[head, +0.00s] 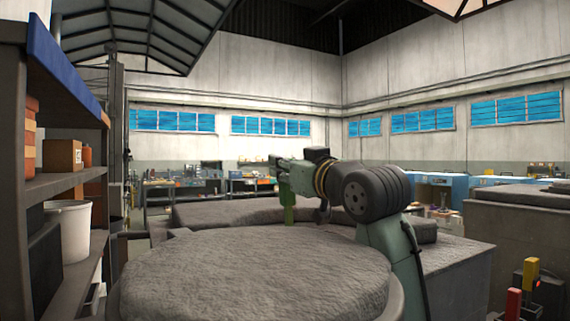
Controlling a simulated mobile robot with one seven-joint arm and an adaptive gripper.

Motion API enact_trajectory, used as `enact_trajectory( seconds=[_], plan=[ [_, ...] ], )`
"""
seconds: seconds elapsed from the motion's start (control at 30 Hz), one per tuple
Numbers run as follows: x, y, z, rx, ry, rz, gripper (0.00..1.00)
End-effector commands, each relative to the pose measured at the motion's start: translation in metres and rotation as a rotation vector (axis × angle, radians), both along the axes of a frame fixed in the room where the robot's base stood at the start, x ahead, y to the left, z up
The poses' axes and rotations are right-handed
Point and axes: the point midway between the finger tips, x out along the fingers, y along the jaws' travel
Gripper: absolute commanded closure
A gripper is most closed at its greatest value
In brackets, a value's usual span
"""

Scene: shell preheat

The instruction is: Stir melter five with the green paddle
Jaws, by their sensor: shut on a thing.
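My gripper (285,168) is at the centre of the head view, reached out above the far side of a large round melter. It is shut on a green paddle (289,212), which hangs down roughly upright below it. The paddle's lower end is at the far rim of the melter in the picture; I cannot tell whether it touches anything. The near melter (250,277) has a wide, rough grey surface. Another grey-topped melter (225,214) lies behind it. No number shows on either, so I cannot tell which is melter five.
A shelf rack (60,185) stands close on the left with a white bucket (68,232) and a cardboard box (62,156). A grey block (525,225) stands at right, with red and yellow handles (530,275) before it. Workbenches (250,186) line the back wall.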

Motion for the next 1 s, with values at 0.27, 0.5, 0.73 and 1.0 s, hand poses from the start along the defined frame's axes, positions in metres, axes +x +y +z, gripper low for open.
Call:
enact_trajectory(
  seconds=[0.27, 0.5, 0.73, 1.0],
  plan=[
    [-0.012, -0.017, 0.004, 0.004, -0.006, -0.005, 1.0],
    [-0.011, -0.022, 0.006, 0.005, -0.005, -0.008, 1.0],
    [-0.001, -0.047, 0.012, 0.006, -0.005, -0.009, 1.0],
    [0.007, -0.065, 0.012, 0.006, -0.006, -0.008, 1.0]
  ],
)
